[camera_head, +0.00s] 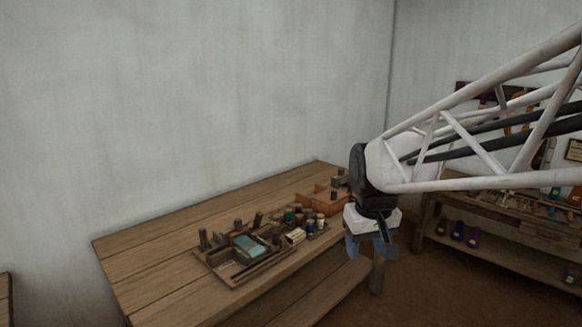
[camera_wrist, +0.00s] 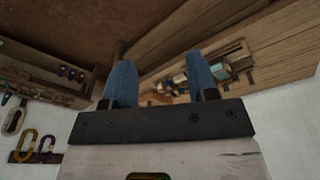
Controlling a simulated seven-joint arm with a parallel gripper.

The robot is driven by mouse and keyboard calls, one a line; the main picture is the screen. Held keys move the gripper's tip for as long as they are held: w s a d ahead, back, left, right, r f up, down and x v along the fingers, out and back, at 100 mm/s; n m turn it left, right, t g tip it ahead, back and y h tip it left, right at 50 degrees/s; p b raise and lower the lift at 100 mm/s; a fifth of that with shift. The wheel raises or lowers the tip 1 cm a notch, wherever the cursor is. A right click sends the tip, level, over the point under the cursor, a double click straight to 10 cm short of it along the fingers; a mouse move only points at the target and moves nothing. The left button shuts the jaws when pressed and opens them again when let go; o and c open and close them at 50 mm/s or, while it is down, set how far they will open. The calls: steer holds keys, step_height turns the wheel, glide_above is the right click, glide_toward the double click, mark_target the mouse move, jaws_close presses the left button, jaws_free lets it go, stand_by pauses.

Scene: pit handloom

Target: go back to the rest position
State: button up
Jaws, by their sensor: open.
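My gripper (camera_head: 371,247) hangs at the end of my arm, by the right front edge of the wooden table (camera_head: 150,262) in the head view. Its two blue fingers also show in the wrist view (camera_wrist: 162,86). They are apart, and nothing is seen between them. The arm comes in from the right edge of the head view and the gripper points downward. It appears clear of the table, but the exact gap cannot be told.
A wooden tray (camera_head: 232,283) with spools and a teal item lies on the table. An orange-brown box (camera_head: 318,200) stands behind it. A shelf (camera_head: 500,262) with several small jars is at the right. Loops (camera_wrist: 26,143) hang on the wall in the wrist view.

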steer(key=s+d+f+m, duration=0.1)
steer(key=s+f, duration=0.1)
steer(key=s, duration=0.8)
steer(key=s+d+f+m, duration=0.1)
steer(key=s+d+f, duration=0.1)
steer(key=s, duration=0.8)
steer(key=shift+d+m+t, duration=0.15)
steer(key=shift+m+t, duration=0.25)
